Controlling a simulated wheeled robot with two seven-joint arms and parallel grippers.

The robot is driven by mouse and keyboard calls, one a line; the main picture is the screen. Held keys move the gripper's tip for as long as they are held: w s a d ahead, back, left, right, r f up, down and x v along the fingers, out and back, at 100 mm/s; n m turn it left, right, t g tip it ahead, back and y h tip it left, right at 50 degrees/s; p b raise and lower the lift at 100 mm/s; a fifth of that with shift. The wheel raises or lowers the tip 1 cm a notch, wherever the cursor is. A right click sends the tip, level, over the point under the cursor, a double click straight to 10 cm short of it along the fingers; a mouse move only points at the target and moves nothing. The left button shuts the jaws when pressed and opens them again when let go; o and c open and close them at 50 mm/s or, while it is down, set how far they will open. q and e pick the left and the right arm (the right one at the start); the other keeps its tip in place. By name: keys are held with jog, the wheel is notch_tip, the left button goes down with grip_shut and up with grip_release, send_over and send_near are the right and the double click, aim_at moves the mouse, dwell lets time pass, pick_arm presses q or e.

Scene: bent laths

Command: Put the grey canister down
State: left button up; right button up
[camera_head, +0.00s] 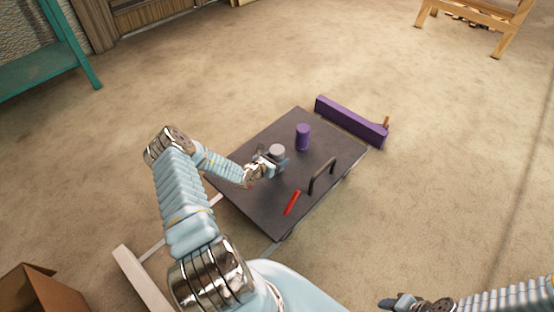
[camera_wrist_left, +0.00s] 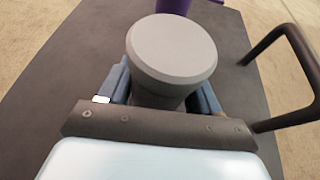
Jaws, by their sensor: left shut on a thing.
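The grey canister (camera_head: 277,151) is a short cylinder with a paler lid over the dark low table (camera_head: 253,201). My left gripper (camera_head: 272,163) is shut on it, one finger on each side. In the left wrist view the canister (camera_wrist_left: 172,50) stands upright between the blue-grey fingers (camera_wrist_left: 160,88), its lid facing the camera. Its bottom is hidden, so I cannot tell whether it touches the table. My right gripper (camera_head: 398,301) is at the bottom right edge, far from the table; its jaw opening is not clear.
A purple cylinder (camera_head: 302,137) stands behind the canister to the right. A red bar (camera_head: 292,202) and a dark arched handle (camera_head: 322,176) are at the table's right. A long purple block (camera_head: 351,122) lies beyond the far edge. The table's near left part is bare.

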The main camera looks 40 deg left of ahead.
pick_arm(q)
jog(key=o, duration=0.8)
jog(key=shift+f, duration=0.15)
jog(key=shift+c, duration=0.2)
jog(key=o, duration=0.5)
jog(key=shift+c, duration=0.2)
jog(key=shift+r, duration=0.3)
jog(key=p+v, duration=0.1)
jog(key=v, duration=1.1)
jog(key=shift+p, duration=0.3)
jog(key=shift+f, duration=0.1)
